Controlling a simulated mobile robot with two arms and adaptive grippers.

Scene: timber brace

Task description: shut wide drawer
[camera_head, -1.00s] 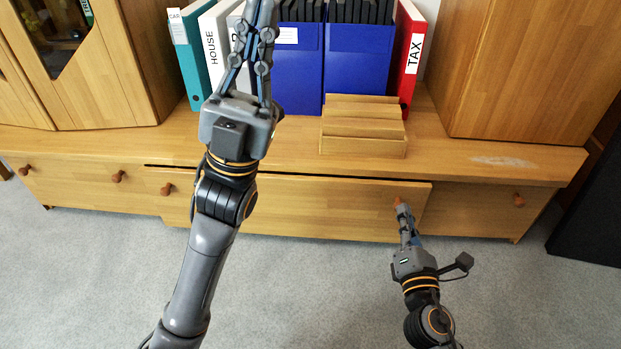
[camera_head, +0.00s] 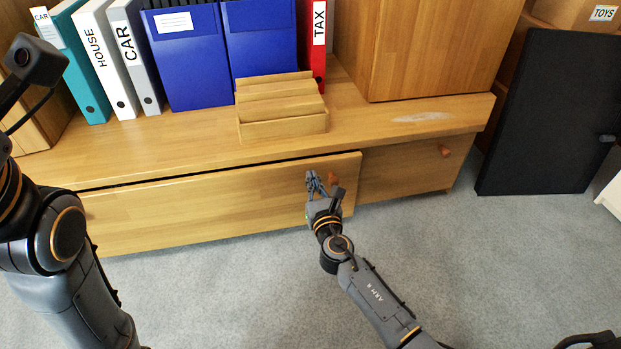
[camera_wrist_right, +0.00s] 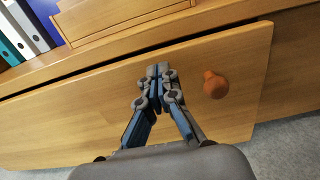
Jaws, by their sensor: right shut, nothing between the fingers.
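The wide drawer (camera_head: 200,207) of the low wooden cabinet stands out a little, with a dark gap along its top edge. Its round orange-brown knob (camera_wrist_right: 215,85) shows near the drawer's right end in the right wrist view; in the head view the knob (camera_head: 333,179) is partly hidden by my right gripper. My right gripper (camera_head: 315,178) is shut and empty, in front of the drawer face just left of the knob. It also shows in the right wrist view (camera_wrist_right: 158,72); I cannot tell whether its tips touch the wood. My left arm is at the left edge, its fingers out of view.
A narrower drawer with a knob (camera_head: 446,151) is flush at the right. On the cabinet top (camera_head: 385,120) stand a wooden letter rack (camera_head: 285,128), blue magazine files (camera_head: 185,60) and several binders. A black panel (camera_head: 545,115) leans at the right. Grey carpet in front is clear.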

